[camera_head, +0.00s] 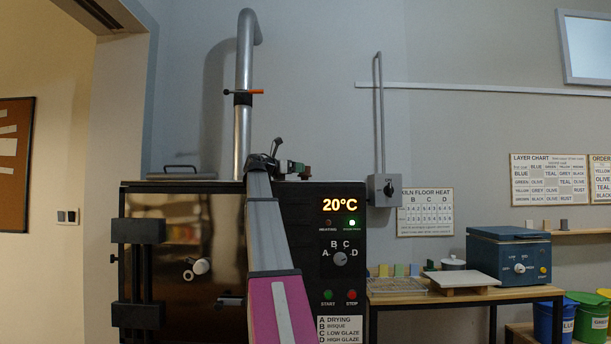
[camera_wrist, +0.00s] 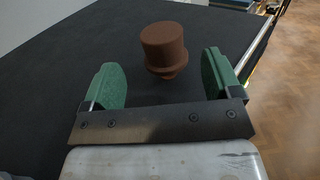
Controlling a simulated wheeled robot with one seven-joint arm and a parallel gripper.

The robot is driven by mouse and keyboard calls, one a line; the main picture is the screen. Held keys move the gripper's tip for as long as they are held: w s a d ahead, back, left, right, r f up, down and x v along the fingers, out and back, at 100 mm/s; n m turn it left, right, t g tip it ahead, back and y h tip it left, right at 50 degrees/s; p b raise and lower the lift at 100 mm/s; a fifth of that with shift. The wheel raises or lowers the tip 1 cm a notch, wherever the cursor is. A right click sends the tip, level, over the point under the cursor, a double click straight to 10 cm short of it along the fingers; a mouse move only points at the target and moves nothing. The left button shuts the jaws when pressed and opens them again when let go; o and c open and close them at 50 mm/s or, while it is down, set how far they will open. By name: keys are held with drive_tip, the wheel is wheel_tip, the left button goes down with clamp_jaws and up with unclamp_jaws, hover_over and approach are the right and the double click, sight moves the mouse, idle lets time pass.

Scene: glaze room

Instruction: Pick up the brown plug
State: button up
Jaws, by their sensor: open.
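The brown plug (camera_wrist: 164,45), a short stepped cylinder with a wider brim and a narrower foot, stands upright on a dark flat surface in the wrist view. My gripper (camera_wrist: 161,82) is open, with a green pad on each side. The plug stands ahead of the crossbar, roughly centred between the pads near their tips, with a gap on both sides. I see no contact. In the head view my gripper (camera_head: 289,161) is at the top of the black kiln (camera_head: 189,186).
A metal flue pipe (camera_head: 243,140) rises behind the kiln top. A grey flat object (camera_head: 181,176) lies on its left part. A wooden table (camera_head: 440,297) with a blue box (camera_head: 509,254) stands to the right. The dark surface around the plug is mostly clear.

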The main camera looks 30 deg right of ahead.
sight(305, 175)
drive_tip(key=shift+w+d+f, duration=0.1)
drive_tip(key=shift+w+d, duration=0.05)
drive_tip(key=shift+d, duration=0.9)
drive_tip(key=shift+w+d+f, duration=0.1)
drive_tip(key=shift+w+d, duration=0.05)
drive_tip(key=shift+d, duration=0.9)
drive_tip(key=shift+w+d+f, duration=0.1)
drive_tip(key=shift+w+d, duration=0.05)
drive_tip(key=shift+d, duration=0.9)
drive_tip(key=shift+c, duration=0.3)
drive_tip(key=c, duration=0.8)
